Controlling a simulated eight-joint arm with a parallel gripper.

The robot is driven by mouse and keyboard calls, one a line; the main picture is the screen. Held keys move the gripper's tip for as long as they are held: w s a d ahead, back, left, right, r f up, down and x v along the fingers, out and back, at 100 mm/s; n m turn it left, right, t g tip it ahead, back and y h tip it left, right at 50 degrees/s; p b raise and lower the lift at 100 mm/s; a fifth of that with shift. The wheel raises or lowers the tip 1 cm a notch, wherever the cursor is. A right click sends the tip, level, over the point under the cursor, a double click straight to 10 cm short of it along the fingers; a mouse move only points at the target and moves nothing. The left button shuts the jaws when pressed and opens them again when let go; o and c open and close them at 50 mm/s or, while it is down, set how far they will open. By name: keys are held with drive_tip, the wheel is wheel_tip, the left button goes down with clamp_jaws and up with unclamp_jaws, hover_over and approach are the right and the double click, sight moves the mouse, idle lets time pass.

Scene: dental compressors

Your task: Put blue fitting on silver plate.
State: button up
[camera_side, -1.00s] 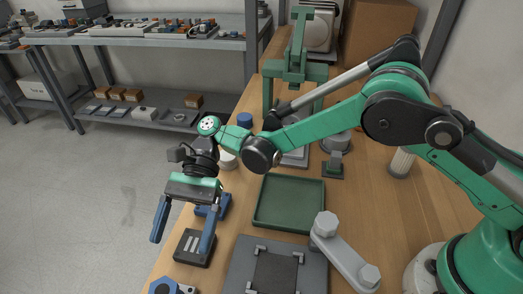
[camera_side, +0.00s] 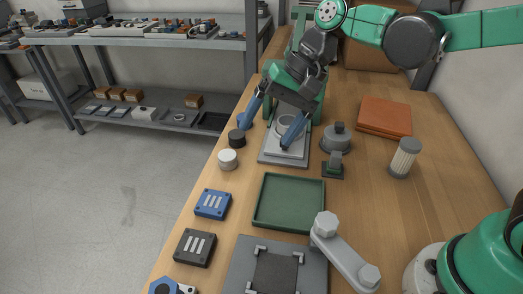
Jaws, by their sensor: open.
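The blue fitting seems to be the round blue piece (camera_side: 243,125) near the table's left edge, at the far end of a row of small parts. The tip of my gripper's left finger overlaps it in the picture; contact cannot be told. The silver plate (camera_side: 272,158), a light grey stepped plate with a round ring on it, lies to its right. My gripper (camera_side: 267,131) is open, tilted, with nothing between its fingers. Its right finger hangs in front of the silver plate and hides part of the ring.
A black round piece (camera_side: 237,138), a white one (camera_side: 228,159), a blue slotted block (camera_side: 212,204) and a black slotted block (camera_side: 195,247) line the left edge. A green tray (camera_side: 260,222) is empty. A grey domed part (camera_side: 336,139) stands right of the plate.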

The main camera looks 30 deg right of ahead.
drive_tip(key=s+d+f+n+t+h, duration=0.1)
drive_tip(key=s+d+n+t+h, duration=0.4)
drive_tip(key=d, duration=0.6)
drive_tip(key=shift+s+d+f, duration=0.15)
drive_tip(key=shift+s+d, duration=0.05)
drive_tip(key=shift+s, duration=0.15)
